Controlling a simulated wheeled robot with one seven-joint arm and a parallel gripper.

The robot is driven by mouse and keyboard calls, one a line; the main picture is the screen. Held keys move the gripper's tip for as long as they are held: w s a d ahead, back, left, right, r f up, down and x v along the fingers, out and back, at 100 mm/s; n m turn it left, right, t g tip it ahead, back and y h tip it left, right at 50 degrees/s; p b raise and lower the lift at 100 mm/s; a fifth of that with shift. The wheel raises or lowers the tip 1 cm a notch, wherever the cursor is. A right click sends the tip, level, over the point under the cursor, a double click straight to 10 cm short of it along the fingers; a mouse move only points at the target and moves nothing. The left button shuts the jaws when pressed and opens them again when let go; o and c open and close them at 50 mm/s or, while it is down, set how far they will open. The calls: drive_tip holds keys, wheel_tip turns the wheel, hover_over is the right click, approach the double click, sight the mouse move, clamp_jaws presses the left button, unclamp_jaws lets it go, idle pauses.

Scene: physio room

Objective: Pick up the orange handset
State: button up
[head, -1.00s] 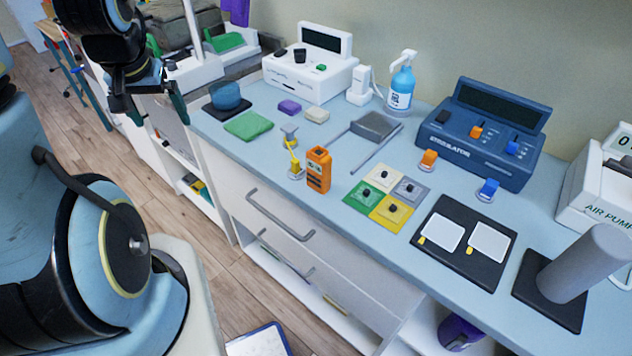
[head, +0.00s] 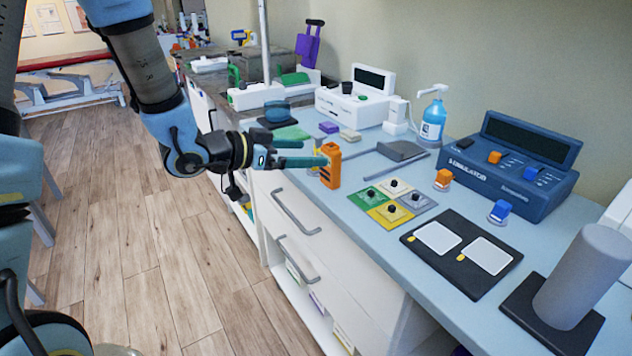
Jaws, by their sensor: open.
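The orange handset (head: 331,167) stands upright near the front edge of the light blue counter (head: 375,230). My gripper (head: 322,153) reaches in from the left, roughly level, with its teal fingers pointing right. The fingers are open and their tips are at the upper left side of the handset. I cannot tell from this view whether the handset is between the fingers or whether they touch it. The fingers partly hide the small things just behind and left of the handset.
Right of the handset lie coloured pads (head: 394,208) and a black mat (head: 461,254). A grey paddle-shaped object (head: 402,150) lies behind.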

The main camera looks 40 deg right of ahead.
sight(326, 153)
drive_tip(key=shift+s+d, duration=0.25)
drive_tip(key=shift+d, duration=0.1)
drive_tip(key=p+x, duration=0.1)
drive_tip(key=x, duration=0.4)
drive_tip(key=shift+w+a, duration=0.1)
drive_tip(key=shift+w, duration=0.05)
drive_tip(key=shift+f+p+x, duration=0.15)
drive_tip(key=shift+p+x, duration=0.35)
drive_tip(key=shift+x, duration=0.8)
drive_tip(key=shift+f+p+x, duration=0.1)
drive_tip(key=shift+p+x, duration=0.35)
drive_tip(key=shift+x, duration=0.9)
drive_tip(key=shift+a, duration=0.1)
clamp_jaws()
